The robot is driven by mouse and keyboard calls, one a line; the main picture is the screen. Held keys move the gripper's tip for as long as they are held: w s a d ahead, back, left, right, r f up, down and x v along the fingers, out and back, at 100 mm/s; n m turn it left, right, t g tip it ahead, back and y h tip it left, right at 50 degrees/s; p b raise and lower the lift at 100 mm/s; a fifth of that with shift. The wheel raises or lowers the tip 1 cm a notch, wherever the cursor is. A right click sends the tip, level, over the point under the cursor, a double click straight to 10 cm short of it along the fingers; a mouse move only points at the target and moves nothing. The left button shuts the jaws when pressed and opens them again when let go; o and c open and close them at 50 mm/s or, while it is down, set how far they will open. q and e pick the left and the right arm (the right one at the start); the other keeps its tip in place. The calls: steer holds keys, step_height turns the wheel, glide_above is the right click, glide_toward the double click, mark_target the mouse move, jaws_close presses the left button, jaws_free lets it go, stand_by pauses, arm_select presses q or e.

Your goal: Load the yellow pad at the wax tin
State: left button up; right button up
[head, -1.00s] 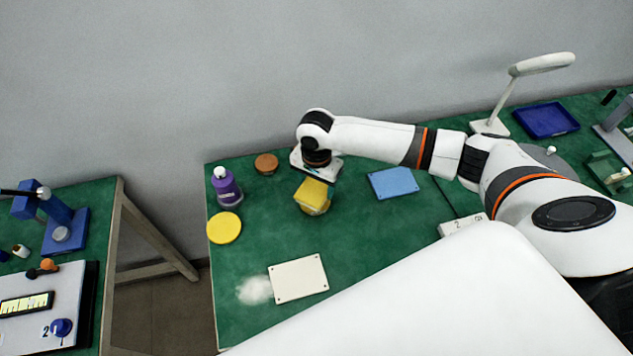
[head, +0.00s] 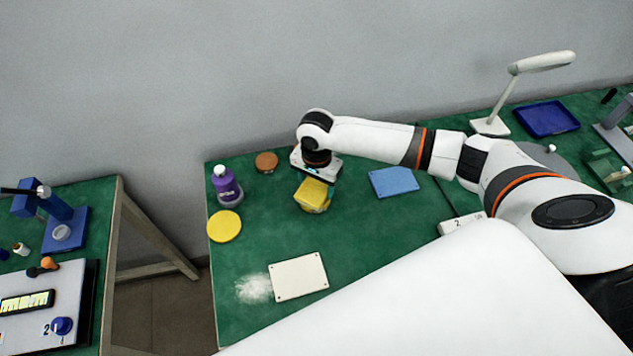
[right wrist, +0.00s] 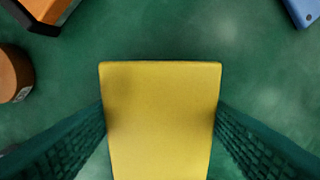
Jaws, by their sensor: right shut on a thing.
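The yellow pad (head: 311,192) is a block held between the fingers of my right gripper (head: 316,181), which comes down from above. In the right wrist view the pad (right wrist: 162,120) fills the middle, with a dark green textured finger on each side. My left gripper is out of view.
A yellow disc (head: 224,227) and a purple bottle (head: 226,184) stand left of the pad. A brown round piece (head: 266,162) is behind, a blue plate (head: 394,182) to the right. A cream plate (head: 299,276) and white powder (head: 254,288) lie in front. Green table shows between.

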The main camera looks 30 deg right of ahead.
mark_target(316, 185)
steer(key=shift+s+f+p, duration=0.1)
steer(key=shift+p, duration=0.4)
stand_by(1.7)
step_height(316, 185, up, 7)
steer(key=p, duration=0.9)
stand_by(0.4)
stand_by(0.4)
